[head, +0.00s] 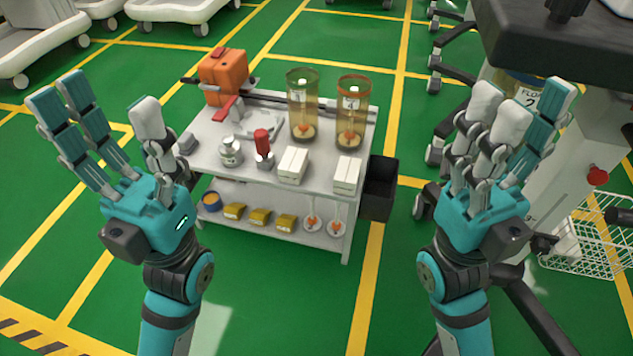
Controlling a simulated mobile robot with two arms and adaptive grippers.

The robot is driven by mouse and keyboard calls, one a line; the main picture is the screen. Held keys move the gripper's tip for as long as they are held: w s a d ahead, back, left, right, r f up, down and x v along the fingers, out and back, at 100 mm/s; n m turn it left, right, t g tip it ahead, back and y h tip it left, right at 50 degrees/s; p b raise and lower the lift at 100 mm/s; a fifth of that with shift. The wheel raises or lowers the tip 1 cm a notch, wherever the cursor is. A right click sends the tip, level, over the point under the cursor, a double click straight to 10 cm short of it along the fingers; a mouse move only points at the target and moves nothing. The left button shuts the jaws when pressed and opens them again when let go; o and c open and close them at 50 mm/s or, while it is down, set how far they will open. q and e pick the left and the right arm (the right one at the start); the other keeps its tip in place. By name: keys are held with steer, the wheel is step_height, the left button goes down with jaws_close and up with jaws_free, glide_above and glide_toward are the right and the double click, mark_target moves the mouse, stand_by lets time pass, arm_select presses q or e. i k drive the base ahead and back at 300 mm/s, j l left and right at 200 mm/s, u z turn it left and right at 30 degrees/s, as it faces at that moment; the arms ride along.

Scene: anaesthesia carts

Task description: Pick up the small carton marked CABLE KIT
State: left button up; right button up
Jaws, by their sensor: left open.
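Several small yellow boxes (259,217) sit on the lower shelf. No lettering is legible, so I cannot tell which one is marked CABLE KIT. My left gripper (110,108) is raised at the left of the cart, open and empty, fingers spread upward. My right gripper (522,108) is raised to the right of the cart, open and empty. Both are apart from the cartons.
The grey cart (210,165) also carries two amber canisters (302,105), an orange case (223,77), a red-topped bottle (263,145) and a pale jar (230,152). A black bin (381,188) adjoins its right side. A white wire basket (585,240) is at right. Green floor in front is clear.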

mark_target(347, 175)
steer(key=i+j, duration=0.15)
steer(key=j, duration=0.3)
steer(key=i+j, duration=0.1)
steer(key=j, duration=0.3)
steer(key=i+j, duration=0.15)
steer(key=j, duration=0.3)
steer(key=z, duration=0.05)
